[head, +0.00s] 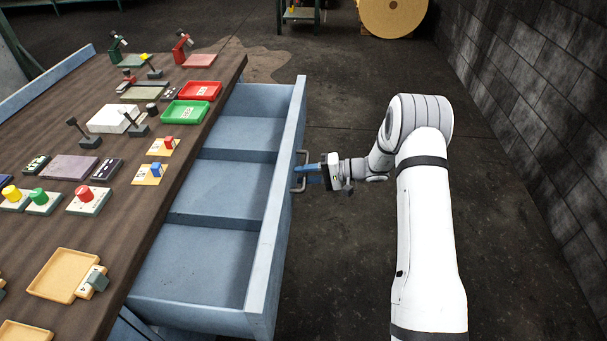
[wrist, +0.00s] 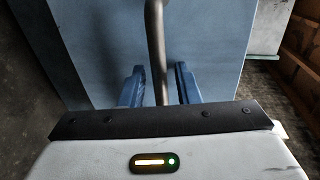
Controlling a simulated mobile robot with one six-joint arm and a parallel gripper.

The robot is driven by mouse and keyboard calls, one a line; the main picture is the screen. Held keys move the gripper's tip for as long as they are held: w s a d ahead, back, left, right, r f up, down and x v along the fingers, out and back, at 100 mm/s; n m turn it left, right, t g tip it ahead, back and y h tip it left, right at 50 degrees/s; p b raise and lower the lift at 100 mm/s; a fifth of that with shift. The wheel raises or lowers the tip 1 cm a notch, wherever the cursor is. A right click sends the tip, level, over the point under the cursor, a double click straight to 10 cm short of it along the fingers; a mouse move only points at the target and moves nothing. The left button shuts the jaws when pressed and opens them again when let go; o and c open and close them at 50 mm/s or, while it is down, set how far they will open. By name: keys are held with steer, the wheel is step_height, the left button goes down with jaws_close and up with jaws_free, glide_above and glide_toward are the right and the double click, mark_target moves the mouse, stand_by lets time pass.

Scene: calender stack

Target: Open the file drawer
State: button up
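The blue file drawer (head: 262,235) stands pulled far out from under the brown bench top, its empty compartments showing in the head view. Its grey bar handle (head: 300,157) is on the outer front, and it also runs up the middle of the wrist view (wrist: 156,45). My gripper (head: 308,174) is at the handle. In the wrist view its two blue fingers (wrist: 160,86) stand on either side of the bar, with a visible gap on each side. The gripper is open around the handle. Part of the bar is hidden behind my gripper's body.
The bench top (head: 130,215) carries several levers, knobs, switches and trays, including a green tray (head: 192,113) and a red tray (head: 200,89). A dark block wall (head: 530,100) rises at the right. Dark floor (head: 345,85) lies clear between drawer and wall, apart from my arm.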

steer(key=shift+c, duration=0.4)
jaws_close()
